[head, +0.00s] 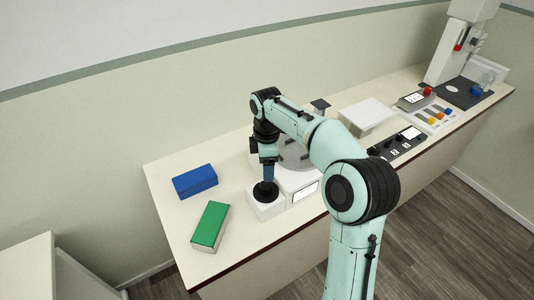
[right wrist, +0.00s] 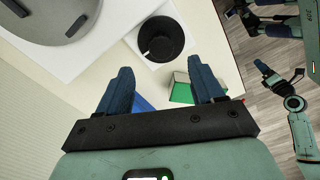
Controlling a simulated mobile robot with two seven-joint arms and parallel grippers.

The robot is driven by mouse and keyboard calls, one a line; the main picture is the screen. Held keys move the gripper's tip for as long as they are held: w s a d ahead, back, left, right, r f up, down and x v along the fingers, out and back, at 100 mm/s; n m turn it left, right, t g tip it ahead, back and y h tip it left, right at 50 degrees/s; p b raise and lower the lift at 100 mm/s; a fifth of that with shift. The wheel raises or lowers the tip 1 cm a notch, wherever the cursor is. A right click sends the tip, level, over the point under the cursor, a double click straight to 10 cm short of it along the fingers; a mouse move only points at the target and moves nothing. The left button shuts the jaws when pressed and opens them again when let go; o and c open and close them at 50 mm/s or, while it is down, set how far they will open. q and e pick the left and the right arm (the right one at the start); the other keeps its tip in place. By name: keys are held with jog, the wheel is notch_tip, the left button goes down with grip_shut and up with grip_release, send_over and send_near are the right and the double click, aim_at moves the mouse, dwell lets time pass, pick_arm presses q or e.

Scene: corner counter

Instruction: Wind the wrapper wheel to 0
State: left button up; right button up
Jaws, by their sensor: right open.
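The wrapper wheel (head: 264,192) is a black round knob on a white block at the front of the wrapper, beside a small white display (head: 305,192) too small to read. In the right wrist view the wheel (right wrist: 163,36) shows a small white mark near its lower left edge. My right gripper (head: 268,175) points down above the wheel. Its blue fingers (right wrist: 161,68) are open with nothing between them, and the wheel appears beyond their tips, apart from them. The wrapper's grey turntable (head: 294,155) is partly hidden by my right arm. A gripper of my left arm (right wrist: 267,72) shows small at the right wrist view's edge.
A blue block (head: 195,181) and a green block (head: 210,226) lie left of the wrapper.

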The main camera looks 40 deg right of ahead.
jog(key=shift+r, duration=2.3)
jog(key=shift+s, duration=0.1)
